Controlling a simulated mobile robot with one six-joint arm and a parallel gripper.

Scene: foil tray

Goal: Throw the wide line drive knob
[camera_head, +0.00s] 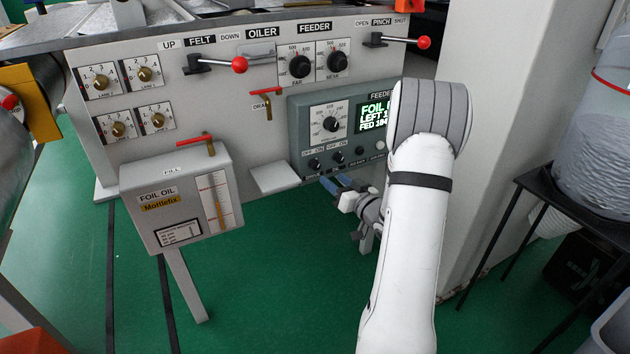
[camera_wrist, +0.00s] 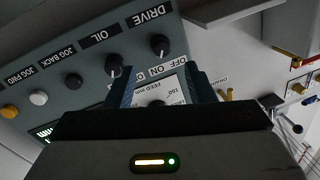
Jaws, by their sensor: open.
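In the head view the drive knob (camera_head: 314,164) is the left one of two small knobs low on the panel. The black oil knob (camera_wrist: 114,65) is its neighbour. My gripper (camera_head: 334,184) is below the panel's lower edge, its blue fingers apart and empty. In the wrist view my gripper (camera_wrist: 161,78) shows its fingers spread, with the drive knob beyond them, apart. The knob's exact pointer direction is unclear.
A grey shelf (camera_head: 275,178) juts out left of my gripper. The foil oil box (camera_head: 180,200) stands further left. A large dial (camera_head: 330,124) and a lit display (camera_head: 372,115) are above the knobs. A pale pillar (camera_head: 500,130) is at right.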

